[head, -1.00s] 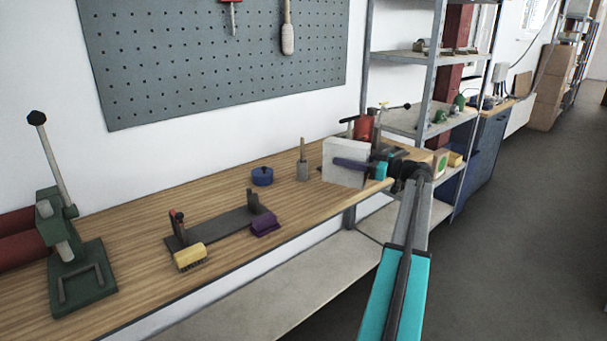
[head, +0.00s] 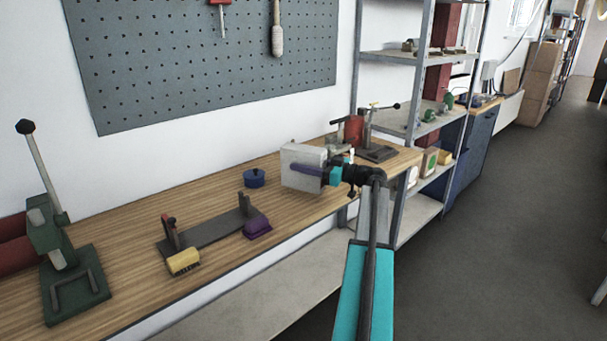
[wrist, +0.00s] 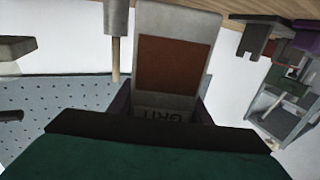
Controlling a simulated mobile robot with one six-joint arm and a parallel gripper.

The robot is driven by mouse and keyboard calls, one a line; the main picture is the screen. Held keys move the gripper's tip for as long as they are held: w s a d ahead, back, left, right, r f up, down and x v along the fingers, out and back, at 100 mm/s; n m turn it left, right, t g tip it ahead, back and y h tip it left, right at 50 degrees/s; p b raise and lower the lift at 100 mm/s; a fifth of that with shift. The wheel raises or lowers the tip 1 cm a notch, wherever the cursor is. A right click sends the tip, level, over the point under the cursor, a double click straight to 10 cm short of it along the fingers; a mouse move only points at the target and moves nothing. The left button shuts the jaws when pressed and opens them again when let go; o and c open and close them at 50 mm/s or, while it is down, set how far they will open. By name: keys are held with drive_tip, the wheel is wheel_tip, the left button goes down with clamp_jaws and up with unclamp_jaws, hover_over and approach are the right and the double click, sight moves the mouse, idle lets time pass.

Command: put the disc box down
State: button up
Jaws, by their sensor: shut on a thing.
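The disc box is a pale grey box (head: 301,156) in the head view, over the right part of the wooden bench (head: 215,198). I cannot tell whether it touches the bench top. My gripper (head: 312,171) is shut on it, with a dark purple finger across its near face and a teal body at its right. In the wrist view, the disc box (wrist: 175,22) shows a brown square label and the letters "GRIT" close to the jaws. Its far side and underside are hidden.
A blue lidded pot (head: 254,178) stands just left of the box. A grey fixture (head: 215,229), yellow brush (head: 184,261) and purple block (head: 257,227) lie further left. A red-bodied device (head: 354,131) stands behind right. Bare bench lies in front of the pot.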

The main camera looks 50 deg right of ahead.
drive_tip(key=shift+f, duration=0.1)
drive_tip(key=shift+f+p, duration=0.4)
drive_tip(key=shift+f, duration=1.2)
drive_tip(key=shift+f, duration=0.1)
drive_tip(key=o, duration=1.3)
drive_tip(key=b+v, duration=0.2)
drive_tip(key=v, duration=1)
drive_tip(key=shift+s, duration=0.1)
